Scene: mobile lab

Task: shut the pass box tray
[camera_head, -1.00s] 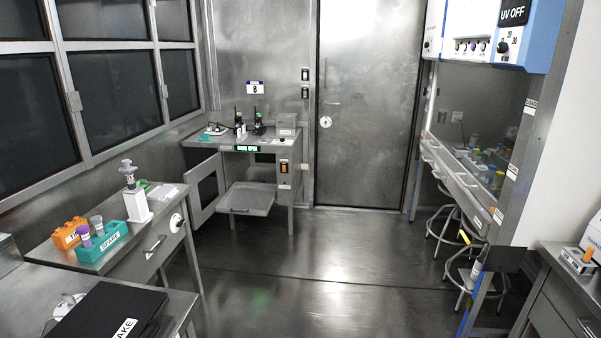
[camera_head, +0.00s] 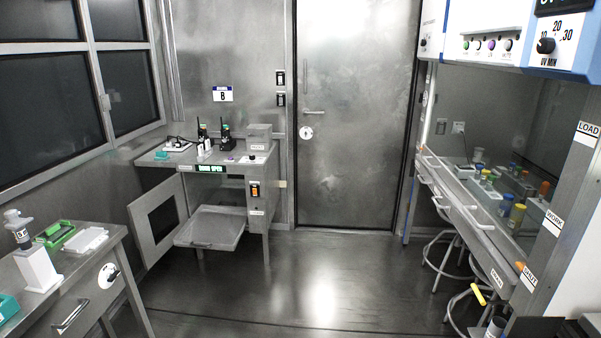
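The pass box (camera_head: 258,207) is a grey metal cabinet against the back wall, left of the door. Its hinged door (camera_head: 158,221) with a dark window stands open to the left. The pass box tray (camera_head: 212,229) is pulled out toward me at the front, low down, and looks empty. A green-lit display (camera_head: 210,168) sits above the opening, and an orange switch (camera_head: 255,190) is on the right front panel. Neither of my grippers shows in this view.
A bench with a white stand (camera_head: 38,268) and green rack (camera_head: 58,235) is at the left. A hooded cabinet with a work ledge (camera_head: 470,205) and stools (camera_head: 440,255) line the right. The floor (camera_head: 320,285) between is clear. Radios (camera_head: 225,138) stand atop the pass box.

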